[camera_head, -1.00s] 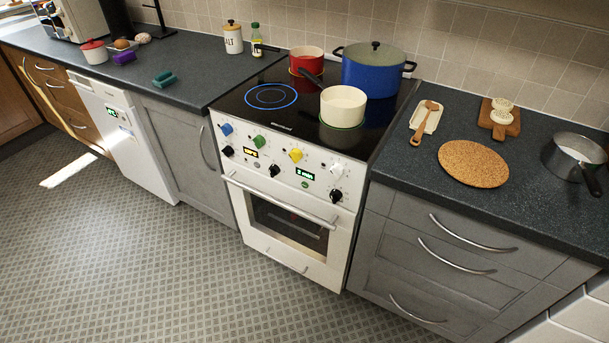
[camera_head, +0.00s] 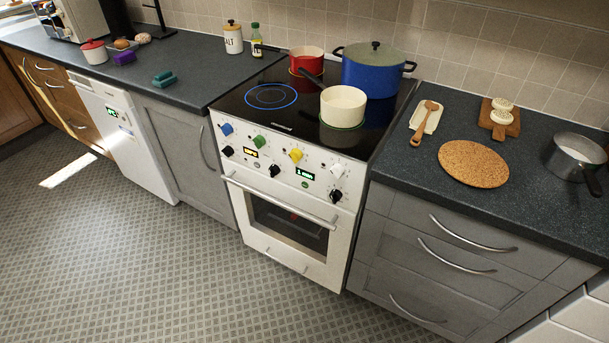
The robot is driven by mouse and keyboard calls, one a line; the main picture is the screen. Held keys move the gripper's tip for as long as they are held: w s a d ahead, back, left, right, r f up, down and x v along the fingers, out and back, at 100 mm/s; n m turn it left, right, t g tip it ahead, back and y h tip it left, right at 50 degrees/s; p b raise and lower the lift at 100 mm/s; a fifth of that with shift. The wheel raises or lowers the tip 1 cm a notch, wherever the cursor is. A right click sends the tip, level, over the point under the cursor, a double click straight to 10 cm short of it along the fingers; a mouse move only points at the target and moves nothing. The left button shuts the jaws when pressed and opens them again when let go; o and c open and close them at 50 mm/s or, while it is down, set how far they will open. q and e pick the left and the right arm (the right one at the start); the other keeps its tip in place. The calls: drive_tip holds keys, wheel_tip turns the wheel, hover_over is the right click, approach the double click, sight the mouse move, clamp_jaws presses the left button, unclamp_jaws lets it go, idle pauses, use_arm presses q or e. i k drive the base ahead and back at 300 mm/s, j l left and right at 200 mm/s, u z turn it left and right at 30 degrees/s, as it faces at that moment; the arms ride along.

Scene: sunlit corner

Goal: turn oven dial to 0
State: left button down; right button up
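The white oven (camera_head: 290,215) stands in the middle of the counter run, with its door shut. Its front panel carries a blue knob (camera_head: 226,129), a green knob (camera_head: 259,142), a yellow knob (camera_head: 295,155) and a white knob (camera_head: 338,171). Below them are black dials, at the left (camera_head: 228,151), in the middle (camera_head: 274,171) and at the right (camera_head: 335,196). One small display (camera_head: 250,152) glows orange and another (camera_head: 305,174) glows green. The dial markings are too small to read. Neither of my grippers is in view.
A blue pot (camera_head: 374,72), a red pot (camera_head: 306,62) and a cream pot (camera_head: 343,107) stand on the hob. A steel pan (camera_head: 575,157) and a cork mat (camera_head: 473,163) are on the right counter. The patterned floor (camera_head: 150,260) before the oven is clear.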

sight(227, 150)
drive_tip(key=k+l, duration=0.4)
drive_tip(key=k, duration=0.15)
drive_tip(key=i+j+z, duration=0.3)
drive_tip(key=i+j, duration=0.15)
drive_tip(key=j, duration=0.15)
drive_tip(key=i+j+z, duration=0.25)
drive_tip(key=j, duration=0.4)
drive_tip(key=i+j+z, duration=0.15)
drive_tip(key=i+j, duration=0.15)
drive_tip(key=i+j+z, duration=0.15)
drive_tip(key=j, duration=0.35)
